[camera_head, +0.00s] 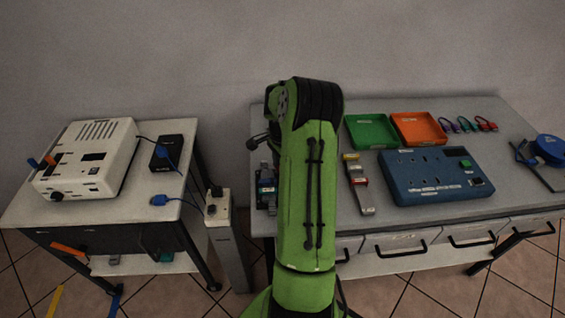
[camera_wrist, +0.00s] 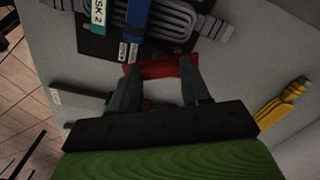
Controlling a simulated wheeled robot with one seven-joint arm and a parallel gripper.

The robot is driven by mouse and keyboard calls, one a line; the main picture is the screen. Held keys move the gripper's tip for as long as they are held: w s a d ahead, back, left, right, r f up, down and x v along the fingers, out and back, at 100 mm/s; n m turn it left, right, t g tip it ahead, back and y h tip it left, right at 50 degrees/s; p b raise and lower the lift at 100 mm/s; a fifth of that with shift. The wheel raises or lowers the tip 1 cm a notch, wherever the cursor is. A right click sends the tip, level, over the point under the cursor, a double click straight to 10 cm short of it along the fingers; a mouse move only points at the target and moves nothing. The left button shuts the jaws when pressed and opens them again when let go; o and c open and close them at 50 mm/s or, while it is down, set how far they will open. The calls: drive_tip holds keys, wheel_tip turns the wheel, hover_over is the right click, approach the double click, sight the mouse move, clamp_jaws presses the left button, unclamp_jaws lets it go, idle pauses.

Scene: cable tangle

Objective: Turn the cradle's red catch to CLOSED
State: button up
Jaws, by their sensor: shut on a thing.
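The cradle (camera_wrist: 97,45) is a dark plate at the top of the wrist view, holding grey cable loops (camera_wrist: 170,18) with a teal tag ending in "SK 2" and a blue band. Two small white labels sit near its edge, too small to read. The red catch (camera_wrist: 157,69) lies at the cradle's near edge, between my fingertips. My gripper (camera_wrist: 160,76) is shut on the red catch. In the head view, my green arm hides the gripper, the catch and part of the cradle (camera_head: 265,186). I cannot tell the catch's setting.
A yellow connector (camera_wrist: 283,106) lies right of my gripper. In the head view, a blue socket box (camera_head: 437,177), a green tray (camera_head: 371,132) and an orange tray (camera_head: 418,128) stand to the right on the bench. A side table with a white device (camera_head: 85,160) stands left.

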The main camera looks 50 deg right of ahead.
drive_tip(key=n+p, duration=0.1)
drive_tip(key=n, duration=0.5)
drive_tip(key=shift+r, duration=0.1)
drive_tip(key=n+p, duration=0.1)
drive_tip(key=n, duration=0.5)
drive_tip(key=shift+n, duration=0.3)
idle(0.3)
drive_tip(key=o, duration=1.1)
drive_tip(key=shift+c, duration=0.2)
wheel_tip(320, 180, up, 16)
drive_tip(key=p, duration=0.3)
drive_tip(key=shift+f, duration=0.2)
